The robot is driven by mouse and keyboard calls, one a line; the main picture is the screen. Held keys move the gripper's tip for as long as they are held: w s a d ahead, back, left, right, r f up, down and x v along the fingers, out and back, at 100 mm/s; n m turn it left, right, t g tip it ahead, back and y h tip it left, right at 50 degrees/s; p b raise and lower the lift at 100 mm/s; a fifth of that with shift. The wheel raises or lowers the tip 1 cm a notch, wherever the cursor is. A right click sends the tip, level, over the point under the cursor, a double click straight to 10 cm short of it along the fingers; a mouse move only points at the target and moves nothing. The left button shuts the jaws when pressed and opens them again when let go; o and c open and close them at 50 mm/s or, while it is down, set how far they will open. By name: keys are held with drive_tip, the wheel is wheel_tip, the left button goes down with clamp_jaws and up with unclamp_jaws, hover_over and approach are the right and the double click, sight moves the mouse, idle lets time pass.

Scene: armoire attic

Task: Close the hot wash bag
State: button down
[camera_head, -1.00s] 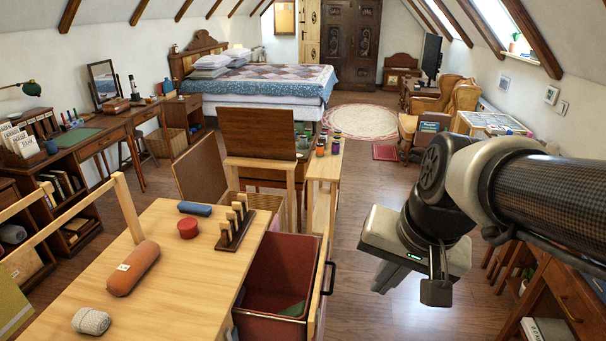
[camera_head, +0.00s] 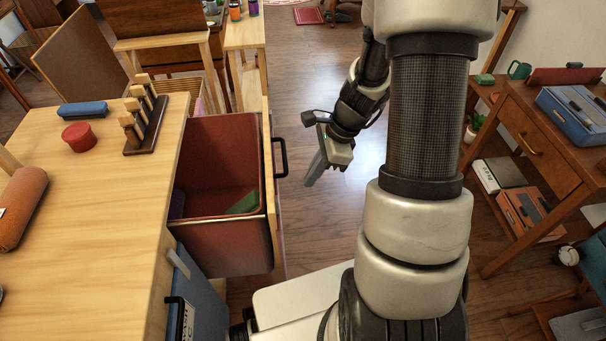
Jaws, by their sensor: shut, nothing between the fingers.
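A red-lined pull-out bag (camera_head: 222,248) stands out from the right side of the wooden counter, open at the top. It looks like the hot wash bag, but I can read no label on it. A green item (camera_head: 243,203) and a purple item (camera_head: 177,204) lie inside. Its wooden front panel (camera_head: 269,185) carries a black bar handle (camera_head: 281,158) on the outer right side. My gripper (camera_head: 312,178) is shut and empty in the picture, to the right of the handle and apart from it, with its fingers pointing down.
A blue front (camera_head: 196,290) is below. A wooden desk (camera_head: 535,130) stands right. Floor between is clear.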

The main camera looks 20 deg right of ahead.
drive_tip(key=w+a+f+b, duration=0.1)
drive_tip(key=a+f+b, duration=0.1)
drive_tip(key=a+f, duration=0.4)
drive_tip(key=shift+w+a+f+b, duration=0.25)
drive_tip(key=shift+a+f+b, duration=0.15)
drive_tip(key=shift+f, duration=0.2)
drive_tip(key=w+a+p, duration=0.2)
drive_tip(key=a+p, duration=0.2)
drive_tip(key=a, duration=0.8)
drive_tip(key=w+a+p, duration=0.3)
drive_tip(key=a+p, duration=0.1)
drive_tip(key=a, duration=0.9)
